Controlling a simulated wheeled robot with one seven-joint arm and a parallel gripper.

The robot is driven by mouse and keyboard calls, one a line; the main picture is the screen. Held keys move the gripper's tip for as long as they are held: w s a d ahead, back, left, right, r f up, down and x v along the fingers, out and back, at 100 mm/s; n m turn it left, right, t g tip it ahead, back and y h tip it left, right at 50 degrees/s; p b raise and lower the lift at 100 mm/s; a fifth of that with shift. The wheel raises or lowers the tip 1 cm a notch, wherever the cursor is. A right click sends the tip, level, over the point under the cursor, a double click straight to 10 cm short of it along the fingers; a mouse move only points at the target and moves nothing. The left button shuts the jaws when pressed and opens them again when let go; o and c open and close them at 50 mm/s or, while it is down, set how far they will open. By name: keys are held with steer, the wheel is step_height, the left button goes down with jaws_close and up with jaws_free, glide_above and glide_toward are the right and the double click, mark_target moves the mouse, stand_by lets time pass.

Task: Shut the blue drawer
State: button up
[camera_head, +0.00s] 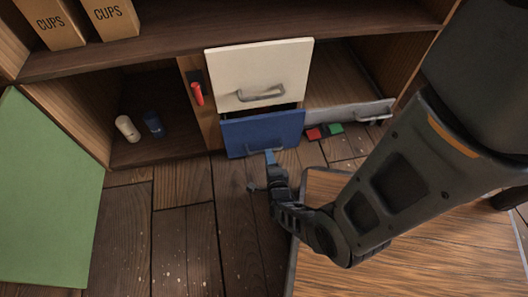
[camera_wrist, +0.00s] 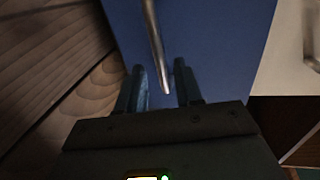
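The blue drawer (camera_head: 262,132) is below a cream drawer front in the cabinet. It stands partly out, with a dark gap above its front. Its front also fills much of the wrist view (camera_wrist: 215,45). Its grey bar handle (camera_wrist: 154,42) runs down between the lines of my fingers. My gripper (camera_head: 270,158) is low at the drawer's front, by the handle. In the wrist view my gripper (camera_wrist: 160,85) has its two fingers apart, with the handle's end between them in the picture. I cannot tell whether they touch the handle or the front.
The cream drawer (camera_head: 258,72) is above. A grey drawer (camera_head: 350,115) is low at right, near red (camera_head: 314,134) and green (camera_head: 335,129) blocks. A wooden table (camera_head: 400,262) lies under my arm. A green door (camera_head: 45,195) stands open at left. Floor between is clear.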

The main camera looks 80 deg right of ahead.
steer(key=shift+b+x, duration=0.85)
steer(key=shift+x, duration=1.75)
steer(key=shift+c, duration=0.5)
jaws_close()
